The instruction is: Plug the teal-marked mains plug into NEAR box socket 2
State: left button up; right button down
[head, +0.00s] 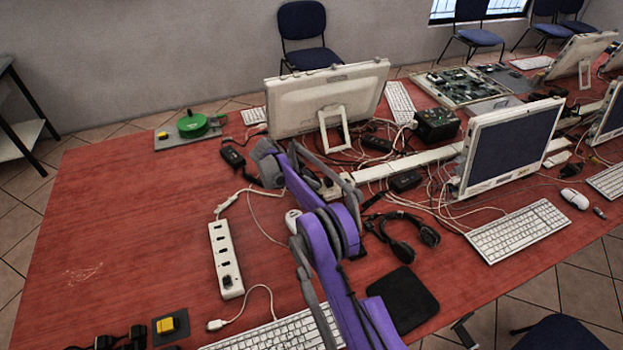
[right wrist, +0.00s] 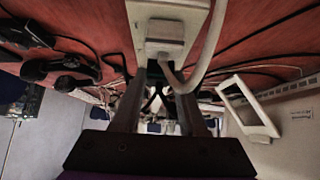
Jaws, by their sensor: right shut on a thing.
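The near socket box (head: 226,258) is a white strip on the left half of the red table, with several sockets along it and a dark item at its near end. My right gripper (head: 328,182) is by the table's middle, to the right of that box and apart from it. In the right wrist view, my right fingers (right wrist: 160,100) are shut at a pale plug (right wrist: 165,48) with a pale cable, against a white block (right wrist: 168,12). My left gripper is not in view.
Monitors (head: 325,95), a white cable trunk (head: 410,163) and loose cables crowd the area around my right gripper. A headset (head: 405,235), a black pad (head: 403,298) and a keyboard (head: 280,333) lie nearer. The table left of the near box is mostly clear.

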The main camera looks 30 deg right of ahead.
jog(key=shift+f, duration=0.7)
jog(key=shift+c, duration=1.9)
grip_release()
jog(key=shift+r, duration=0.1)
jog(key=s+v, duration=0.1)
jog(key=v, duration=1)
jog(key=shift+w, duration=0.45)
